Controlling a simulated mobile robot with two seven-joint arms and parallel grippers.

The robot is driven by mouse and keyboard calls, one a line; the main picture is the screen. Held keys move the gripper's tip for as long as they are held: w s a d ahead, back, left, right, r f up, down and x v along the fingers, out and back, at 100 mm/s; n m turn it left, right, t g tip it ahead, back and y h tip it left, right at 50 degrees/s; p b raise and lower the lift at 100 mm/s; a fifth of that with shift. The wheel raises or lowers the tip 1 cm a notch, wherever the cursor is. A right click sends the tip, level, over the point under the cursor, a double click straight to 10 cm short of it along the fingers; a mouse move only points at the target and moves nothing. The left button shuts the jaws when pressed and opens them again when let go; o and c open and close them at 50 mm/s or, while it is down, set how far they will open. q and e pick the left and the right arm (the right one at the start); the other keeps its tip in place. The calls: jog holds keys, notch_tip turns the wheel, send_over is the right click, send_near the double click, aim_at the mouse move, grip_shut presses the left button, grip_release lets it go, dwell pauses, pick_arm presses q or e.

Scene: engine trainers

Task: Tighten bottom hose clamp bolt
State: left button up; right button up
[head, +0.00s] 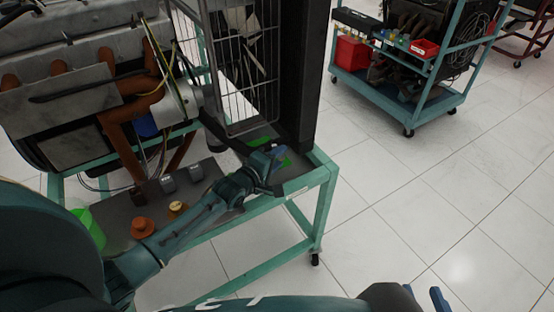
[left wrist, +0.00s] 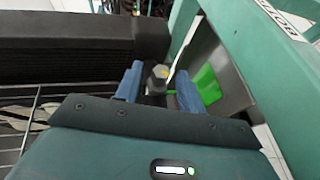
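My left gripper (head: 274,156) reaches over the cart's right end, by the foot of the black radiator post, in the head view. In the left wrist view its two blue fingers (left wrist: 160,90) are apart. A bolt with a grey hex head (left wrist: 160,73) stands between them, apparently the bottom hose clamp bolt. I cannot tell whether the fingers touch it, and the clamp itself is not clear. My right gripper (head: 424,296) is low at the bottom edge of the head view, with its blue fingers apart and nothing seen between them.
The engine (head: 80,90) on its teal cart (head: 318,190) fills the left. A black radiator (left wrist: 70,40) borders my left gripper, with a green part (left wrist: 207,84) and teal frame on its right. A second cart (head: 440,100) stands far back. White floor is clear at right.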

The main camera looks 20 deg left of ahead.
pick_arm(q)
jog(key=shift+c, duration=0.2)
pick_arm(e)
jog(key=shift+r, duration=0.1)
pick_arm(q)
grip_shut()
jog(key=shift+w+d+r+m+g+y+p, duration=0.2)
jog(key=shift+g+y+p, duration=0.5)
jog(key=shift+p, duration=1.6)
jog(key=shift+s+a+r+m+g+y+p, duration=0.15)
jog(key=shift+m+g+y+p, duration=0.2)
jog(key=shift+g+p, duration=1.35)
jog(key=shift+w+d+r+m+g+y+p, duration=0.15)
jog(key=shift+m+g+y+p, duration=0.25)
jog(key=shift+p, duration=2.5)
pick_arm(e)
jog(key=shift+w+a+r+n+g, duration=0.25)
jog(key=shift+a+r+g, duration=0.25)
jog(key=shift+r+g, duration=0.25)
jog(key=shift+w+a+r+n+g, duration=0.15)
jog(key=shift+w+a+r+g, duration=0.1)
jog(key=shift+a+r+g, duration=0.35)
pick_arm(q)
jog(key=shift+f, duration=0.1)
pick_arm(e)
jog(key=shift+d+r, duration=0.1)
jog(key=shift+d, duration=0.05)
